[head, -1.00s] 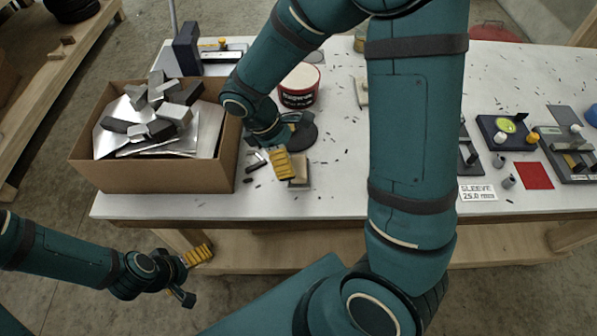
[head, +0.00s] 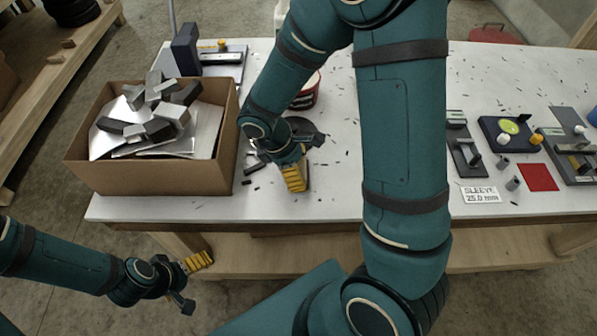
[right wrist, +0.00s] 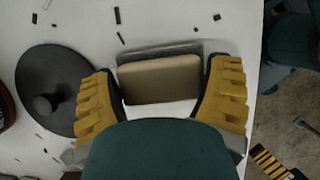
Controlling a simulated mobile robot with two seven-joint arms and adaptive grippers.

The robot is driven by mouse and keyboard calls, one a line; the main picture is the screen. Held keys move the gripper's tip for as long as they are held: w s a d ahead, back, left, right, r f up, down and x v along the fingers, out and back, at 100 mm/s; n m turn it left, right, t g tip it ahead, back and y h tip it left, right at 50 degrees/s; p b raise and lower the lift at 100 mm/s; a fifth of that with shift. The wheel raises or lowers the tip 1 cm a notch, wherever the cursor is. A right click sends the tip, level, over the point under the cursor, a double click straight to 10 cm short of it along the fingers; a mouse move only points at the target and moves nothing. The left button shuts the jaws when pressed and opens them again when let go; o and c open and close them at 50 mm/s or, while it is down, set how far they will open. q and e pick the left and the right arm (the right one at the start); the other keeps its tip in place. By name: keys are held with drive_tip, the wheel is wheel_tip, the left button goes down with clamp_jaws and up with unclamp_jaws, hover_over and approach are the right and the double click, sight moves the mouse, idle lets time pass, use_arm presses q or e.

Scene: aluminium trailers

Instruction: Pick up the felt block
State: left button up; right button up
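The felt block, a tan block with a dark grey felt layer along its far side, lies on the white table in the right wrist view (right wrist: 160,80). My right gripper (right wrist: 165,68) is open, with one yellow-padded finger at each end of the block. Small gaps seem to remain, though contact is hard to judge. In the head view my right gripper (head: 295,178) points down near the table's front edge and hides most of the block. My left gripper (head: 192,281) is open and empty, low in front of the table.
A dark round disc with a knob (right wrist: 47,90) lies just left of the right gripper. A cardboard box (head: 150,178) of metal offcuts stands at the table's left. Fixtures and a red square (head: 538,177) are at right.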

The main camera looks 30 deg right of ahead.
drive_tip(key=shift+c, duration=0.9)
drive_tip(key=shift+c, duration=0.4)
drive_tip(key=shift+r, duration=0.15)
wheel_tip(320, 180, up, 10)
drive_tip(key=p, duration=0.2)
drive_tip(key=shift+p, duration=0.4)
drive_tip(key=o, duration=0.6)
drive_tip(key=c, duration=0.6)
